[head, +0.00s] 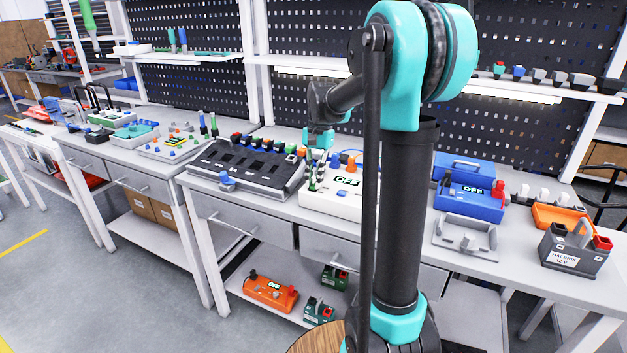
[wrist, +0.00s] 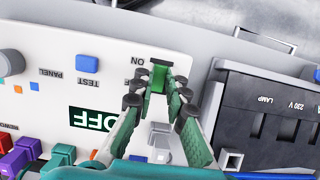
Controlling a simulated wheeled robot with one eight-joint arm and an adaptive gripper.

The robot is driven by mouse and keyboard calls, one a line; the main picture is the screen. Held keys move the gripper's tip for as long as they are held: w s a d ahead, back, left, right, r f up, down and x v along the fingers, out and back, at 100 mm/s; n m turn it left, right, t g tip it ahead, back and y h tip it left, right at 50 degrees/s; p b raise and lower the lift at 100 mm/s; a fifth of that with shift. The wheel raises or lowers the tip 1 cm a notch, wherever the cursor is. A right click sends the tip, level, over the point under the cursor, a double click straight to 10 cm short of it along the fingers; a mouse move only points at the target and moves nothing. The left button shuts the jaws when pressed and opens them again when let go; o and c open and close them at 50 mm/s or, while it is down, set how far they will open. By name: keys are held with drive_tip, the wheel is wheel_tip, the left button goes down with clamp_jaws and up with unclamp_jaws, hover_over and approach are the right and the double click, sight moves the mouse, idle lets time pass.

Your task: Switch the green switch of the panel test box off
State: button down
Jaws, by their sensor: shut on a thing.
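The panel test box (head: 325,203) is a white box on the bench in the middle of the head view. Its display (head: 347,182) reads OFF; the box also fills the left of the wrist view (wrist: 50,100), with the display (wrist: 98,121) upside down. The green switch (wrist: 158,77) stands on the box beside the ON marking. My gripper (wrist: 158,92) is shut on the green switch, with a fingertip on each side of it. In the head view my gripper (head: 313,182) is over the left part of the box, and the switch cannot be made out there.
A dark box with several switches (head: 240,165) stands close on the left; it shows at the right of the wrist view (wrist: 265,110), marked LAMP 230 V. A blue case (head: 470,200) stands to the right.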

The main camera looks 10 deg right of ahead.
idle(0.4)
drive_tip(key=c, duration=1.5)
unclamp_jaws()
drive_tip(key=shift+c, duration=0.2)
drive_tip(key=shift+d, duration=0.1)
drive_tip(key=v, duration=1.2)
drive_tip(key=shift+w+d, duration=0.15)
drive_tip(key=shift+w, duration=0.1)
drive_tip(key=shift+s+f, duration=0.1)
